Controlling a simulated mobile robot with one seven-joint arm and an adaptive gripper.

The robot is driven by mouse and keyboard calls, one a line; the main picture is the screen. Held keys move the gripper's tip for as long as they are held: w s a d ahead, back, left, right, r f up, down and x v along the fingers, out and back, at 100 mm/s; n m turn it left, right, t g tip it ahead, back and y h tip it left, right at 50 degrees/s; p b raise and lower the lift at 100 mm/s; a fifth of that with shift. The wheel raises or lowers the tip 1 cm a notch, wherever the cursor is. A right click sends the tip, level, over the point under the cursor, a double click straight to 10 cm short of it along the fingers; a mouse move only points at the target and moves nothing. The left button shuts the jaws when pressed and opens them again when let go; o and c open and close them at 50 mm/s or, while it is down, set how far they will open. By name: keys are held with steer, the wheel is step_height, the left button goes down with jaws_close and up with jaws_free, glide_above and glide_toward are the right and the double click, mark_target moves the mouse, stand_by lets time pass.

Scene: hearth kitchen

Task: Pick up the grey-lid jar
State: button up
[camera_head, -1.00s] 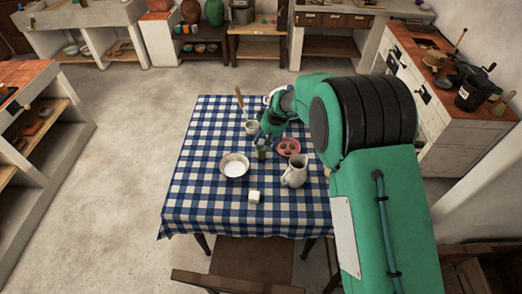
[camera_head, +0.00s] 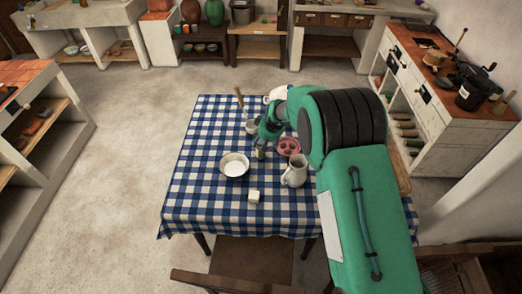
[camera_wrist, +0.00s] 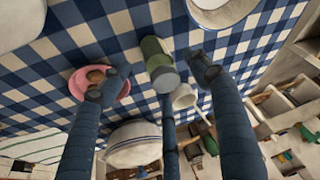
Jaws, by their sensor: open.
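The grey-lid jar has a green body and a grey lid (camera_wrist: 166,79). In the wrist view it shows in the gap between my fingertips. In the head view the jar (camera_head: 260,152) stands on the checked table, just below my gripper (camera_head: 266,134), which partly hides it. My gripper (camera_wrist: 157,77) is open, with dark fingers to the left and right of the jar and another below it in the picture. No finger clearly touches the jar; how deep the fingers reach around it I cannot tell.
A pink bowl (camera_head: 288,140) with brown items, a white jug (camera_head: 295,174), a white bowl (camera_head: 234,166), a white block (camera_head: 253,196) and a small cup (camera_head: 251,127) surround the jar. A blue-striped white vessel (camera_wrist: 134,150) is behind. The tablecloth's left side (camera_head: 197,190) is clear.

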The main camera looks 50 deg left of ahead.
steer(key=shift+x, duration=1.05)
steer(key=shift+f, duration=0.1)
steer(key=shift+b+x, duration=0.3)
steer(key=shift+x, duration=2.2)
steer(key=shift+w, duration=0.1)
steer(key=c, duration=1.1)
